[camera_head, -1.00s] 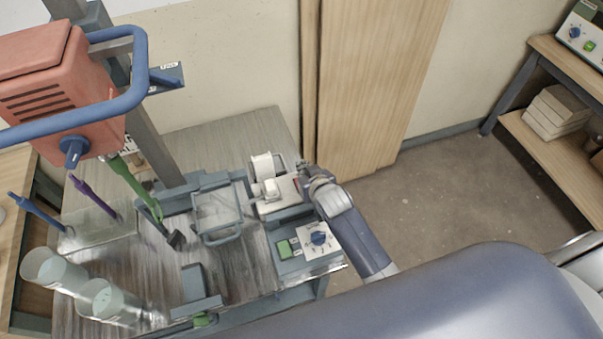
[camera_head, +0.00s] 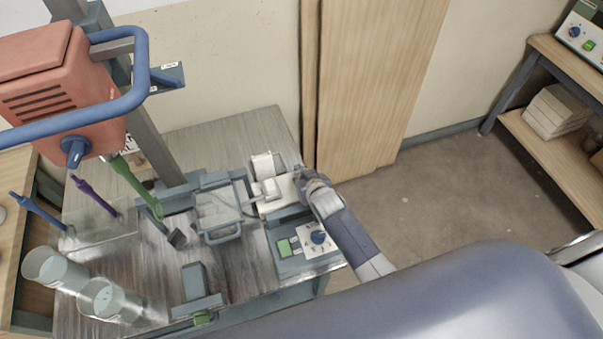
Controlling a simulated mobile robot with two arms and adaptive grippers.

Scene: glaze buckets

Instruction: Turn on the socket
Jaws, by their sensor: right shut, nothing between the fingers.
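The socket (camera_head: 272,206) is a pale, low block at the right end of the bench. A white plug-like piece (camera_head: 270,188) stands on it. My right gripper (camera_head: 299,174) is shut and empty at the socket's right end. I cannot tell whether it touches the socket. The gripper and its wrist hide that end, so no switch shows there. My left gripper is not in view.
A clear-lidded box (camera_head: 218,215) is to the left. An orange mixer head (camera_head: 60,85) overhangs the bench, with glass beakers (camera_head: 108,302) below. A wooden panel (camera_head: 375,90) stands behind.

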